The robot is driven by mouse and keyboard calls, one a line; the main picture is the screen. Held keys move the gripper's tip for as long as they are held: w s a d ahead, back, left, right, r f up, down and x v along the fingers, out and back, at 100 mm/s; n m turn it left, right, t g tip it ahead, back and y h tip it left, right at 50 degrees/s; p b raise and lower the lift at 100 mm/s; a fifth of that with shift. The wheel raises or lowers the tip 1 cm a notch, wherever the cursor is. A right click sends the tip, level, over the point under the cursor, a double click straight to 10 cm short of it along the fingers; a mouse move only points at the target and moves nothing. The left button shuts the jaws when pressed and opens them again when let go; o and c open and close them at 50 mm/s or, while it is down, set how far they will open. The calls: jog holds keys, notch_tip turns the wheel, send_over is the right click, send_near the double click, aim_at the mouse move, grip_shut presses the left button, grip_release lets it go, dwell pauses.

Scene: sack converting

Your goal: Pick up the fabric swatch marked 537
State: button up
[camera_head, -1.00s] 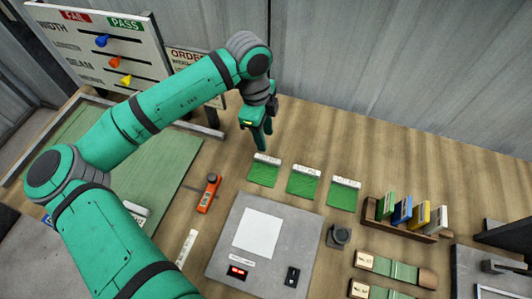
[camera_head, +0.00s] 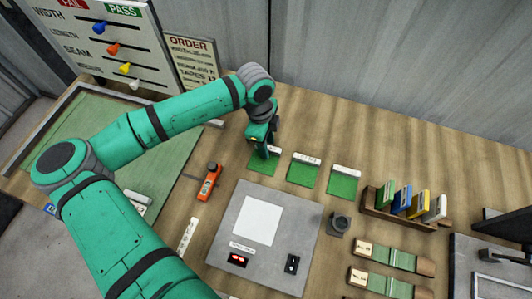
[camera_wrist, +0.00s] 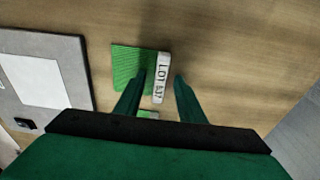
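Three green fabric swatches with white label strips lie in a row on the wooden table: a left one (camera_head: 260,166), a middle one (camera_head: 302,174) and a right one (camera_head: 343,184). My gripper (camera_head: 266,150) is low over the left swatch and partly hides it. In the wrist view, a green swatch (camera_wrist: 128,66) has a label (camera_wrist: 162,78) reading "LOT" and a number that seems to end in 37; its first digit is unclear. My gripper (camera_wrist: 160,90) is open, with the label's end between its fingers. A second swatch (camera_wrist: 148,114) shows partly below.
A grey scale with a white pad (camera_head: 258,222) stands in front of the swatches. An orange tool (camera_head: 208,184) lies left. A rack (camera_head: 408,216) of colored cards and wooden holders (camera_head: 392,258) are right. Behind the swatches the table is clear.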

jog(key=shift+f, duration=0.1)
dwell(0.4)
grip_shut()
